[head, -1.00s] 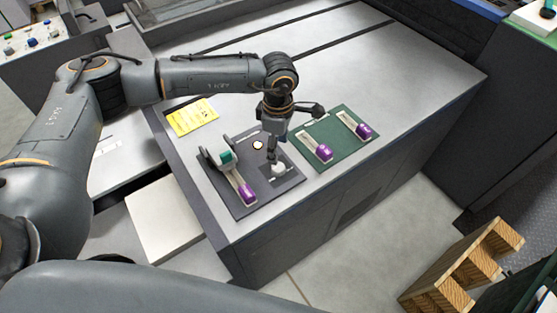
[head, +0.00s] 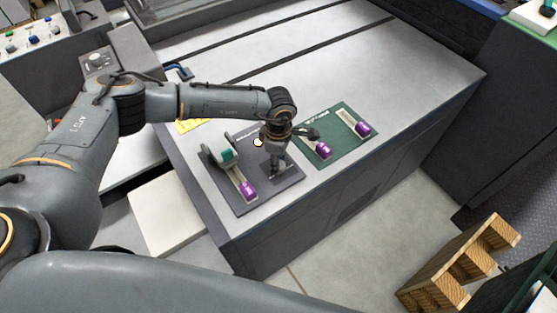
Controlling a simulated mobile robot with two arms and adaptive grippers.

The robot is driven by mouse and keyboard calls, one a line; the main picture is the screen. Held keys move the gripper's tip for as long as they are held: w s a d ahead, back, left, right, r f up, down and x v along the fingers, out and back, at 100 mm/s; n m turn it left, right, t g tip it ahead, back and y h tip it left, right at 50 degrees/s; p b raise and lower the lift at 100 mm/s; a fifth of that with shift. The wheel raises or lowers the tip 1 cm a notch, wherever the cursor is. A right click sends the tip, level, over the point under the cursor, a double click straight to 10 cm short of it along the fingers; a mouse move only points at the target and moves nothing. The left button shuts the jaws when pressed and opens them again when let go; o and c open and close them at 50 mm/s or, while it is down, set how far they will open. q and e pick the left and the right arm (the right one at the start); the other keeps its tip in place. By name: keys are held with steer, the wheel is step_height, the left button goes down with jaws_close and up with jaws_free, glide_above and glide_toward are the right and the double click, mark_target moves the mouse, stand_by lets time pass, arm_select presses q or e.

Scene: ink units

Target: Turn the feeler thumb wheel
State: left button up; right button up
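A dark grey panel (head: 241,203) lies on the left part of the bench top. On it are a teal wheel-like piece (head: 227,156) in a grey bracket, a purple-ended lever (head: 248,190) on a pale slot, and a white round spot (head: 258,142). My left gripper (head: 275,176) points down over the right part of this panel, at a small dark plate. It hides the small white knob there, so contact with it cannot be told. The gripper's fingers are too small and covered to show whether they are open. My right gripper is out of view.
A green panel (head: 345,150) with two purple-ended levers (head: 323,151) (head: 363,128) lies right of the gripper. A yellow label (head: 187,126) is partly behind my arm. The grey bench top (head: 350,65) behind is clear. A wooden pallet (head: 462,265) stands on the floor at right.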

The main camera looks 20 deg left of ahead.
arm_select(q)
steer(key=c, duration=0.4)
steer(key=m+b, duration=0.1)
steer(key=b, duration=0.1)
steer(key=m+b, duration=0.1)
steer(key=b, duration=0.1)
steer(key=shift+f+m, duration=0.35)
steer(key=shift+m, duration=0.05)
steer(key=shift+c, duration=0.2)
steer(key=shift+r+m+b, duration=0.25)
steer(key=shift+m+b, duration=0.35)
steer(key=shift+b, duration=0.05)
steer(key=shift+r, duration=0.1)
steer(key=o, duration=1.2)
step_height(320, 180, up, 12)
